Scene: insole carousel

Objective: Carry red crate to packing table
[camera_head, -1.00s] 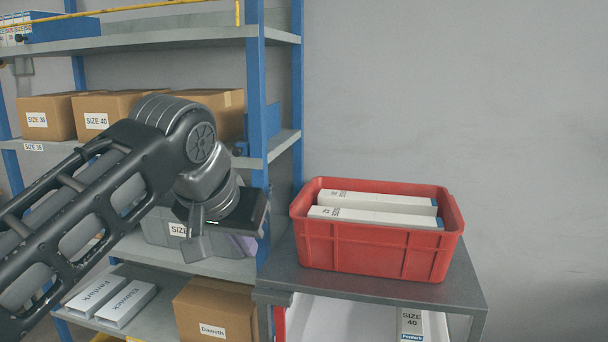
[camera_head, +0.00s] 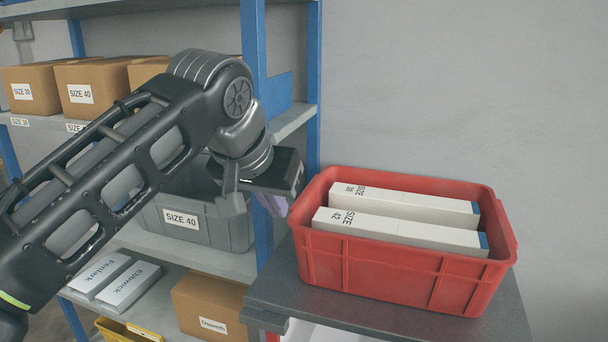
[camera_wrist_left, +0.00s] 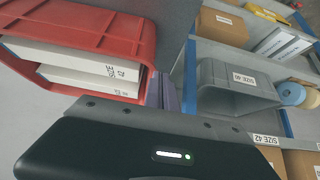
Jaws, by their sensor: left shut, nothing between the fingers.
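The red crate (camera_head: 385,272) stands upright on a dark grey table top, with two white boxes (camera_head: 405,203) labelled SIZE 38 and SIZE 42 inside. My left gripper (camera_head: 276,207) points down just left of the crate's left end, close to its rim. Its fingers are shut and appear empty; I cannot tell whether they touch the crate. In the left wrist view the crate (camera_wrist_left: 110,30) fills the upper left, beside the shut fingers (camera_wrist_left: 163,91). My right gripper is not in view. I cannot identify a packing table.
A blue-posted shelf rack (camera_head: 255,60) stands at the left, close behind my left arm. It holds cardboard boxes (camera_head: 88,88), a grey SIZE 40 bin (camera_head: 215,228) and white boxes. The dark table (camera_head: 290,290) has a bare strip in front of the crate. The grey wall is behind.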

